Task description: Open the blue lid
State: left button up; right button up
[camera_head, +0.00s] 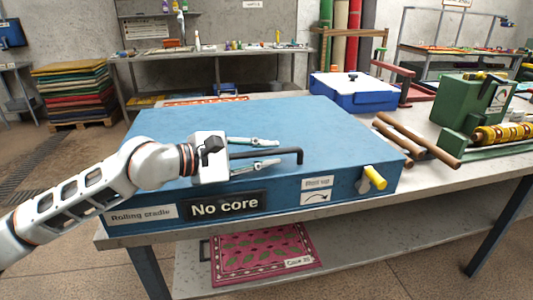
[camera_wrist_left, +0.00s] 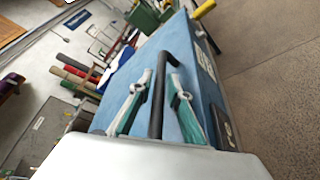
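The blue lid (camera_head: 250,118) is the flat top of a large blue box on the table, and it looks closed. A black bar handle (camera_head: 299,156) sits at the front part of the lid; it also shows in the left wrist view (camera_wrist_left: 158,95). My left gripper (camera_head: 276,152) reaches in from the left, low over the lid. Its two fingers lie on either side of the handle, with gaps visible in the left wrist view (camera_wrist_left: 160,88), so it is open around the bar. My right gripper is out of view.
The box front carries a "No core" sign (camera_head: 227,205) and a yellow knob (camera_head: 374,177). Wooden rods (camera_head: 415,139), a green machine (camera_head: 470,103) and a blue-white case (camera_head: 352,92) stand to the right. A pink rug (camera_head: 262,255) lies on the lower shelf.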

pick_arm(q)
grip_shut()
jog(key=w+a+r+n+g+p, duration=0.1)
jog(key=w+r+p, duration=0.2)
jog(key=r, duration=0.6)
jog(key=w+a+r+n+g+p, duration=0.1)
jog(key=w+r+n+p, duration=0.1)
jog(key=r, duration=0.7)
jog(key=w+a+r+n+g+p, duration=0.1)
jog(key=w+r+n+p, duration=0.1)
jog(key=w+r+p, duration=0.3)
notch_tip(320, 180, up, 4)
jog(key=shift+w+a+r, duration=0.25)
jog(key=shift+w, duration=0.2)
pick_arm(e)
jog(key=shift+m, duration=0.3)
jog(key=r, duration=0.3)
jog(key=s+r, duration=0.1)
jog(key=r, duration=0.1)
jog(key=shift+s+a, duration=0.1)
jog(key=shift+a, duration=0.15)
